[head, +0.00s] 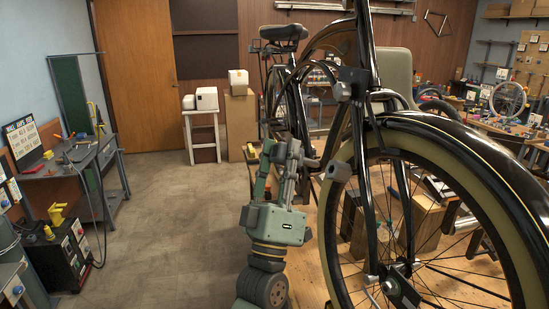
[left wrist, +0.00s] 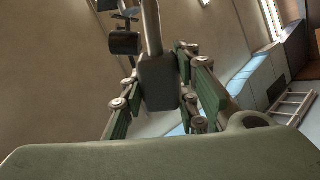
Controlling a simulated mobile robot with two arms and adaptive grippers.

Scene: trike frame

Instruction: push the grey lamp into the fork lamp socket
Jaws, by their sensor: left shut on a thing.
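My left gripper (head: 283,152) points upward, just left of the bicycle's front wheel in the head view. In the left wrist view its green-padded fingers are shut on a dark grey blocky piece (left wrist: 158,84), apparently the grey lamp, with a rod running up from it. In the head view the fingers largely hide the held piece. Another grey round part (head: 342,92) sits higher on the fork. I cannot tell which part is the lamp socket. My right gripper is out of view.
The front wheel and its mudguard (head: 455,135) fill the right side, close to my left gripper. The saddle (head: 284,32) is behind. A workbench (head: 75,160) and a dark cabinet (head: 62,255) stand at the left. The floor (head: 165,220) between is clear.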

